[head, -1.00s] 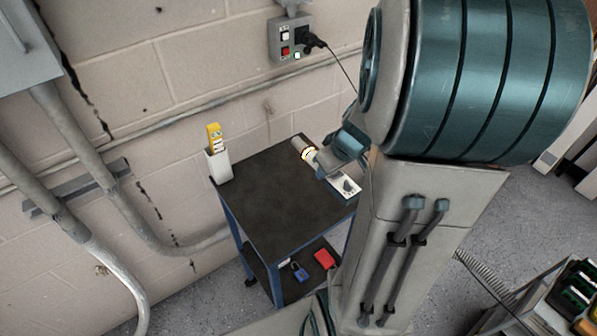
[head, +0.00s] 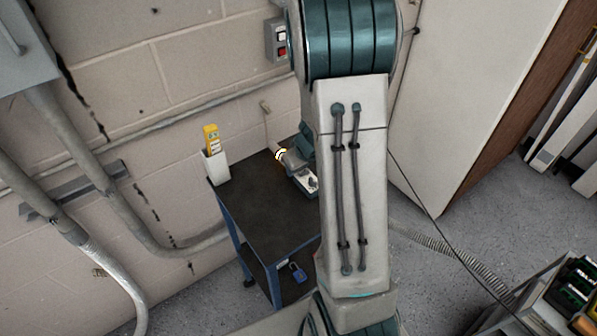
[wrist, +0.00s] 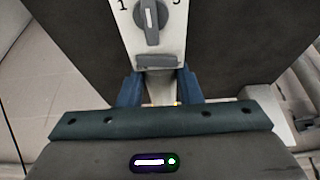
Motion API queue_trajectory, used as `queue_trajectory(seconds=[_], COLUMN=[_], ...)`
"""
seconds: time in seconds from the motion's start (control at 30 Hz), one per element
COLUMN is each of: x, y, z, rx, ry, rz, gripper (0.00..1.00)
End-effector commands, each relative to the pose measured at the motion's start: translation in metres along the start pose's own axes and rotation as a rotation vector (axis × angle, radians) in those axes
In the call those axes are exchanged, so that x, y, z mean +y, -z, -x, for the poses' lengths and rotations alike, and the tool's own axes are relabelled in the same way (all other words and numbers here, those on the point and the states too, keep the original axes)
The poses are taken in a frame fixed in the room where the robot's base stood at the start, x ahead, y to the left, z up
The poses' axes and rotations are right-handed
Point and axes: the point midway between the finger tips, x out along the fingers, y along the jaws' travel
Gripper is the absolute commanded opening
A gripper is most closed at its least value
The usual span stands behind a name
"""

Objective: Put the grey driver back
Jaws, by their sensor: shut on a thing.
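The grey driver (head: 294,159) shows in the head view over the back right of the dark-topped cart (head: 255,210). It has a pale cylindrical nose, a bright ring and a pale panel with a dark knob. In the wrist view the driver's panel with its grey dial (wrist: 151,20) fills the top middle. My gripper (wrist: 159,90) has its blue fingers shut on the grey driver just below that panel. My arm partly hides the gripper in the head view. I cannot tell whether the driver touches the cart top.
A white holder (head: 216,170) with a yellow device (head: 211,138) stands at the cart's left corner. A blue padlock (head: 298,273) is on the lower shelf. The block wall with pipes and a switch box (head: 276,40) is close behind. The cart's middle and front look clear.

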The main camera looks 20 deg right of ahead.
Motion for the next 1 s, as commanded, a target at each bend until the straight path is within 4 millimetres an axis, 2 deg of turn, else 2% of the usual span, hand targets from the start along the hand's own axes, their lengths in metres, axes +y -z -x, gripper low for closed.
queue_trajectory(seconds=[0.03,0.17,0.6,0.63,0.7,1.0], x=[0.001,0.001,0.001,0.0,0.0,0.0], y=[-0.003,-0.007,-0.008,-0.008,-0.008,-0.008], z=[-0.008,-0.017,-0.021,-0.02,-0.02,-0.019], rx=[0.0,0.001,0.002,0.001,0.001,0.0], ry=[0.0,0.0,-0.001,0.0,0.0,0.0], rz=[-0.003,-0.001,0.0,0.0,0.0,0.0], gripper=[0.0,0.0,0.0,0.4,0.53,0.53])
